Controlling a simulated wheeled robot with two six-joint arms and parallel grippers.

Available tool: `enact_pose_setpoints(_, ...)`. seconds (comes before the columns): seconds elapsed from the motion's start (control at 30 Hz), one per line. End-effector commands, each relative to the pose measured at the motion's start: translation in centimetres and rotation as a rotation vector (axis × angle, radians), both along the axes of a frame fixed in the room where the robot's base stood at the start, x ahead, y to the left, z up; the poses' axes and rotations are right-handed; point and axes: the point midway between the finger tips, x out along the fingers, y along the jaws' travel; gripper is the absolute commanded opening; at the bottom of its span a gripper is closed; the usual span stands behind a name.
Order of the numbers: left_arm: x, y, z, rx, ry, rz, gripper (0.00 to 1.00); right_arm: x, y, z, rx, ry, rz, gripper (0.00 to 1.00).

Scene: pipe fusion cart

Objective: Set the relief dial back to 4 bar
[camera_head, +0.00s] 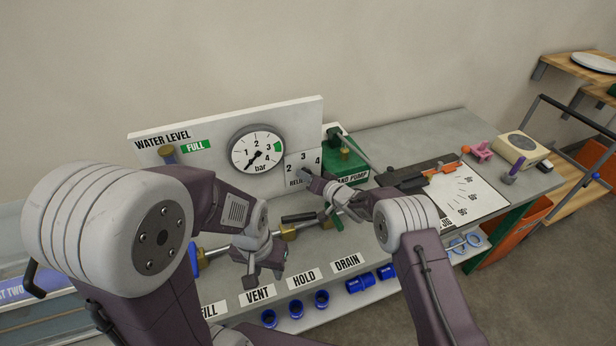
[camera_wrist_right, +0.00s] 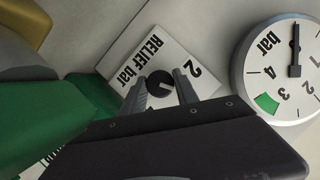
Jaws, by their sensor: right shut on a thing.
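The relief dial is a black round knob (camera_wrist_right: 160,84) on a white plate (camera_wrist_right: 150,52) marked RELIEF bar. In the head view the plate (camera_head: 291,172) shows 2, 3 and 4 beside the pressure gauge. My right gripper (camera_wrist_right: 160,90) is shut on the knob, one finger on each side. In the head view my right gripper (camera_head: 308,180) covers the knob. A pale mark shows on the knob, but the number it points to is hidden or unclear. My left gripper (camera_head: 264,278) hangs over the bench front near the VENT label; its jaw gap is unclear.
The gauge (camera_head: 257,149) has its needle low, at the lower left of its face. A green hand pump (camera_head: 345,160) stands right of the plate. VENT, HOLD and DRAIN labels (camera_head: 304,279) line the front, with blue fittings (camera_head: 296,309) below.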

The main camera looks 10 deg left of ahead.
Motion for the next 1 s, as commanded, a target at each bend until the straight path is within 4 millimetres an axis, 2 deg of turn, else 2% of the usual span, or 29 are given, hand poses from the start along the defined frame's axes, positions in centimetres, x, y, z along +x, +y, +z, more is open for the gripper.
enact_pose_setpoints(0.03, 0.0, 0.0, 0.0, 0.000, 0.000, 0.000, 0.38, 0.0, 0.0, 0.0, 0.000, 0.001, -0.001, 0.39)
enact_pose_setpoints(0.1, 0.0, 0.0, 0.0, 0.000, 0.000, 0.000, 0.38, 0.0, 0.0, 0.0, -0.001, 0.000, -0.001, 0.57)
enact_pose_setpoints(0.53, 0.0, 0.0, -0.1, 0.000, 0.000, 0.000, 0.38, -0.4, -0.5, 0.2, 0.001, 0.000, -0.001, 0.57)
enact_pose_setpoints(1.0, 0.0, 0.0, -1.3, 0.000, 0.000, 0.000, 0.38, -5.2, -5.9, 2.5, 0.000, 0.000, -0.002, 0.57)
